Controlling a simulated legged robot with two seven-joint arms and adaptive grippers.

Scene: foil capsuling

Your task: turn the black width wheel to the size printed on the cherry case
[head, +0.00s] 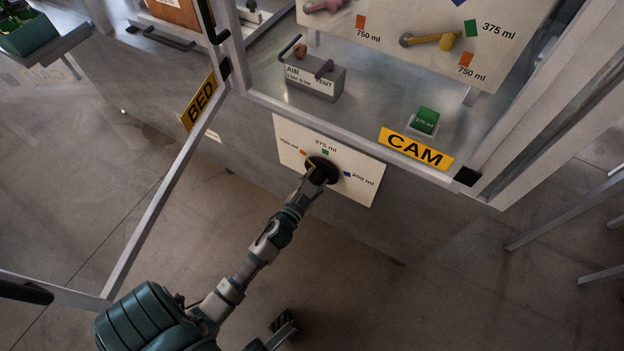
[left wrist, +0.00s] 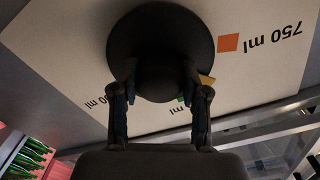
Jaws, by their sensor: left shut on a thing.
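The black width wheel (head: 325,162) is on a white panel (head: 362,190) below the CAM sign. My left gripper (head: 318,176) is at the wheel, shut on its hub. In the left wrist view, the fingers (left wrist: 160,80) grip either side of the hub of the black wheel (left wrist: 160,22). The panel carries an orange 750 ml mark (left wrist: 228,42), a green 375 ml mark (head: 325,152) and a blue 200 ml mark (head: 347,174). A tan tip (left wrist: 206,79) shows at the wheel's edge between the orange and green marks. No cherry case with readable print shows. My right gripper is not in view.
An upper board (head: 440,20) has a yellow lever. An open framed door (head: 165,200) with the BED sign is left of my arm. Green bottles fill a crate (head: 28,36).

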